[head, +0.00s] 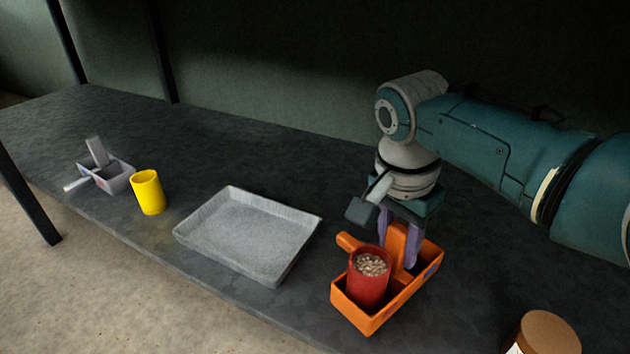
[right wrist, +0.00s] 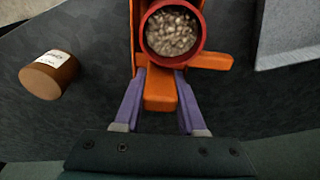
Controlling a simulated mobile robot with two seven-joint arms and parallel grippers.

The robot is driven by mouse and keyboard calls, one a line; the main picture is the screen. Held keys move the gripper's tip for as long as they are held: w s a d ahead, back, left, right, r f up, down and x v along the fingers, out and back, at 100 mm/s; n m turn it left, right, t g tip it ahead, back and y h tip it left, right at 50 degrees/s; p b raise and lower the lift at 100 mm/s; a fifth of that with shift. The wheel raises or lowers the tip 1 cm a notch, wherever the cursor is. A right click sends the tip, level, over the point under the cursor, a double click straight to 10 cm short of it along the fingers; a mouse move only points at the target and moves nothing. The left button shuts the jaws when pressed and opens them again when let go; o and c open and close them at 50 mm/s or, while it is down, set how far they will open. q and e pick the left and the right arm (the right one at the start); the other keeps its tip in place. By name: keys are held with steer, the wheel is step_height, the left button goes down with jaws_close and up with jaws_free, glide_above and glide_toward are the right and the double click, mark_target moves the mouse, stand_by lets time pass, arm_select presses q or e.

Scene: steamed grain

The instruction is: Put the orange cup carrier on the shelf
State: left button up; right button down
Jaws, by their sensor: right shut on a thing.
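The orange cup carrier (head: 408,298) is at the right of the dark surface in the head view, with a red cup (head: 367,281) full of pale grain standing in its near-left part. My right gripper (head: 398,243) points down from above, its purple fingers on either side of the carrier's upright orange middle piece, shut on it. The right wrist view shows the orange piece (right wrist: 160,92) between the fingertips and the red cup (right wrist: 173,58) just beyond. Whether the carrier touches the surface is hard to tell. My left gripper is not in view.
A grey tray (head: 186,234) lies left of the carrier. A yellow cup (head: 148,192) and a grey carrier (head: 118,182) stand farther left. A brown-topped jar (head: 548,335) is at the lower right. Dark posts (head: 30,195) rise at the left. The back of the dark surface (head: 260,150) is clear.

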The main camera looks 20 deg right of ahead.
steer(key=shift+w+f+b, duration=0.15)
steer(key=shift+f+b, duration=1.3)
steer(key=shift+f, duration=0.55)
steer(key=shift+c, duration=2.4)
jaws_free()
steer(key=shift+d, duration=0.1)
steer(key=r+p, duration=0.3)
steer(key=r, duration=0.1)
steer(key=a+r+p, duration=0.1)
steer(key=r+p, duration=0.2)
steer(key=r, duration=0.1)
steer(key=r+p, duration=0.3)
steer(key=r, duration=0.1)
steer(key=shift+s+a+p, duration=0.3)
steer(key=shift+a+p, duration=0.05)
steer(key=s+a+r+n+t+y, duration=0.1)
steer(key=s+a+r+n, duration=0.1)
steer(key=s+n, duration=0.6)
steer(key=s+a+r+n+t+y, duration=0.1)
steer(key=s+a+r+n+t, duration=0.1)
steer(key=s+n, duration=0.6)
steer(key=s+a, duration=0.1)
steer(key=s, duration=0.3)
steer(key=shift+s+r, duration=0.15)
steer(key=shift+s, duration=0.1)
